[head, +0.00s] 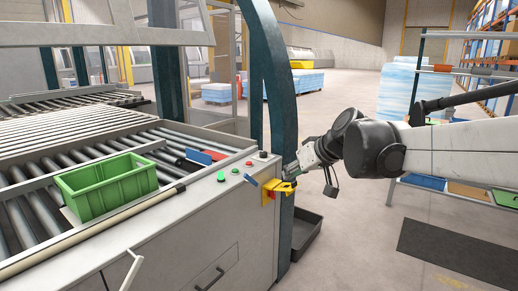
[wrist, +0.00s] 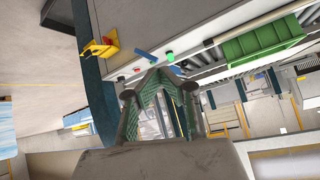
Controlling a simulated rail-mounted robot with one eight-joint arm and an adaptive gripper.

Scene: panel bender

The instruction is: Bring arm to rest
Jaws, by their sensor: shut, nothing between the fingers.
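My arm (head: 440,147) reaches in from the right side of the head view, stretched toward the machine's front corner. My gripper (head: 290,174) is at its end, beside the dark green post and near the yellow switch bracket (head: 283,191). In the wrist view my gripper (wrist: 161,74) has its greenish fingers converging at the tips, shut and empty. The console edge with its buttons lies beyond the tips in that view. The fingertips are small in the head view, and I cannot tell whether they touch anything.
A green bin (head: 107,186) stands on the roller table (head: 40,150) at left. The console (head: 190,215) carries buttons and a blue lever (head: 250,181). A dark post (head: 272,75) rises beside my gripper. A rack (head: 450,195) stands behind my arm. Floor around the dark mat (head: 460,250) is clear.

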